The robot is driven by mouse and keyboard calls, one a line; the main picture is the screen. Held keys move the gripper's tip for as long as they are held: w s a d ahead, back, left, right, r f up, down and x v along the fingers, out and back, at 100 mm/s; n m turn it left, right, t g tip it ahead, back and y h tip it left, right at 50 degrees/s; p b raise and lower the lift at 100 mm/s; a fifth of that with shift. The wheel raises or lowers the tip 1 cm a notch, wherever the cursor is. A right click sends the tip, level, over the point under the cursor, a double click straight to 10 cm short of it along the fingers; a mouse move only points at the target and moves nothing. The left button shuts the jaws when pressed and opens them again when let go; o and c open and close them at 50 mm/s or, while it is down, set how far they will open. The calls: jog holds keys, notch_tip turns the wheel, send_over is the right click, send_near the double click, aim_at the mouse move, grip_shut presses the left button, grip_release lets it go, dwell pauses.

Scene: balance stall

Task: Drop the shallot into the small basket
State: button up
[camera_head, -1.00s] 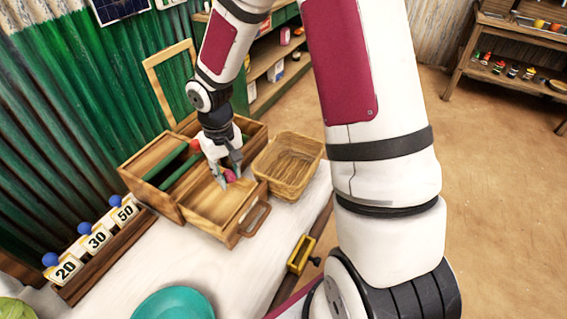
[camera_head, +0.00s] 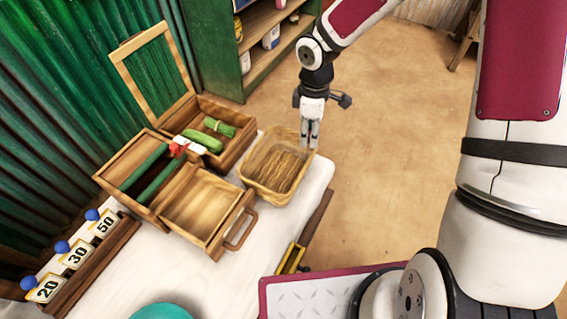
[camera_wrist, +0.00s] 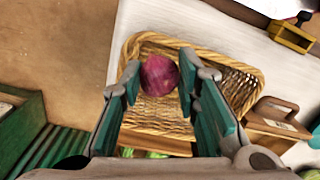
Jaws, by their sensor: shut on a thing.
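The shallot (camera_wrist: 159,75) is round and purple-red. In the wrist view it sits between the two fingers of my gripper (camera_wrist: 160,85), which is shut on it. The small basket (camera_head: 280,166) is woven tan wicker at the table's right edge and looks empty. In the wrist view the basket (camera_wrist: 165,121) lies below and behind the held shallot. In the head view my gripper (camera_head: 309,134) points down at the basket's far right rim, and the shallot cannot be made out there. The exact height above the basket is unclear.
A pulled-out, empty wooden drawer (camera_head: 205,205) with a handle stands left of the basket. Behind it is an open wooden box with green vegetables (camera_head: 203,140). Number cards (camera_head: 77,254) stand at the left. A teal dish (camera_head: 160,312) is at the front.

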jog(key=a+r+n+p, duration=0.25)
jog(key=a+n, duration=0.45)
jog(key=n, duration=0.6)
notch_tip(320, 180, down, 7)
jog(key=b, duration=0.2)
jog(key=shift+s+b, duration=0.35)
jog(key=shift+b, duration=0.05)
jog(key=shift+d+r, duration=0.1)
jog(key=o, duration=1)
jog(key=shift+o, duration=0.2)
notch_tip(320, 180, up, 12)
